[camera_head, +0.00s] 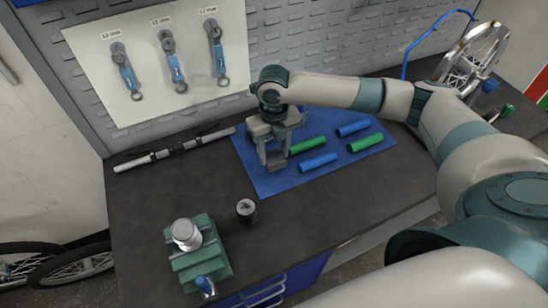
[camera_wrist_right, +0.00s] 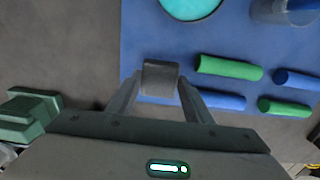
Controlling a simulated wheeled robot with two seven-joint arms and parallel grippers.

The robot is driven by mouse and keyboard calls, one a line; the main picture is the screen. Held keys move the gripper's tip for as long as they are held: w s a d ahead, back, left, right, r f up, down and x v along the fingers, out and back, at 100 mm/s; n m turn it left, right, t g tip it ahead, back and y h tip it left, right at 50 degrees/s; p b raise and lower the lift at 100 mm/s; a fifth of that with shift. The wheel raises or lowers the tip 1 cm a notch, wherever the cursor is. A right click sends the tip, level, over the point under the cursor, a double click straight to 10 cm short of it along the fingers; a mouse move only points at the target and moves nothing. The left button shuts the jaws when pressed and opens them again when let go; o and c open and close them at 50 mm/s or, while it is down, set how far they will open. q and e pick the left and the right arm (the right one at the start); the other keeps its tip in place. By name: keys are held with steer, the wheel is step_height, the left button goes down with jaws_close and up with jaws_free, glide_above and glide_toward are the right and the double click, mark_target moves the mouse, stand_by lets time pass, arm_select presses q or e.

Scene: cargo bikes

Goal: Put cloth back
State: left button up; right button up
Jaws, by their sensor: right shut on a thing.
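My right gripper (camera_head: 275,163) is over the left part of a blue mat (camera_head: 263,182) on the dark workbench, pointing down. In the right wrist view, its fingers (camera_wrist_right: 160,85) are shut on a small dark grey block-like thing (camera_wrist_right: 161,76). I cannot tell from its look whether this is the cloth, nor whether it touches the mat. No other thing in view is clearly a cloth. In the head view the held thing is hard to make out between the fingers. My left gripper is not in view.
Green rolls (camera_head: 307,146) and blue rolls (camera_head: 318,162) lie on the mat right of the gripper. A green vise (camera_head: 200,262) and a black cylinder (camera_head: 246,210) stand front left. A pump-like rod (camera_head: 175,149) lies by the wall. Bare bench lies between.

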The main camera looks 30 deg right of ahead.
mark_target(274, 157)
step_height(274, 157, down, 3)
steer(key=shift+r+p, duration=0.1)
steer(key=shift+p, duration=0.5)
steer(key=shift+f, duration=0.2)
steer(key=shift+f, duration=0.1)
steer(key=o, duration=0.9)
steer(key=shift+o, duration=0.2)
step_height(274, 157, up, 11)
steer(key=b, duration=0.4)
steer(key=shift+r, duration=0.65)
